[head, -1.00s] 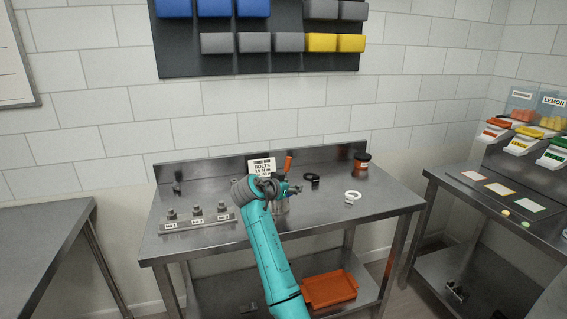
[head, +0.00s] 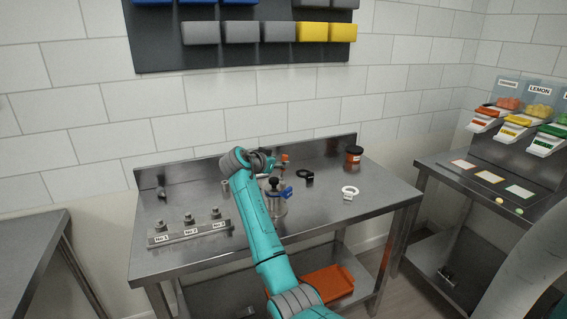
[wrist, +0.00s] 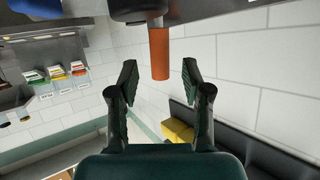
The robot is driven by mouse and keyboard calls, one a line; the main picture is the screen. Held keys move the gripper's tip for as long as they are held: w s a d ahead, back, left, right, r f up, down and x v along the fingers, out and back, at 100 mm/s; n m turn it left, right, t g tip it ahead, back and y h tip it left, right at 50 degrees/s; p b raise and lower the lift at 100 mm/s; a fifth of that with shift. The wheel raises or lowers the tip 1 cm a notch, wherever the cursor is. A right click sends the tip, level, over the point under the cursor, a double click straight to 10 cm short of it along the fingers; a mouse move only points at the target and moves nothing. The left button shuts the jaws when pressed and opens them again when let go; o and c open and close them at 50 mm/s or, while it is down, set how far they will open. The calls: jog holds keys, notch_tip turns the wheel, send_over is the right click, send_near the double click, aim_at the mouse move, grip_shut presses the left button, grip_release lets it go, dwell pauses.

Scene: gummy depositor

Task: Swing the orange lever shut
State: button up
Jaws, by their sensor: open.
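The orange lever (wrist: 159,55) is a round orange grip that hangs from a dark mount at the top of the wrist view. Only a small orange piece of it (head: 284,157) shows in the head view, behind my wrist. My gripper (wrist: 159,76) is open, with one finger on each side of the lever's free end. A gap shows on both sides, and the fingers do not appear to touch it. In the head view my arm covers much of the lever and its mount. A metal pot with a black knob (head: 273,182) and a blue handle (head: 287,190) stands beside my arm.
On the bench are a rack of bolts (head: 189,235), a black ring (head: 304,174), a white ring (head: 349,192) and a brown jar (head: 353,156). An orange tray (head: 324,284) lies on the lower shelf. The bench's front right is clear.

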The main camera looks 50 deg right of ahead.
jog(key=shift+x, duration=2.4)
grip_shut()
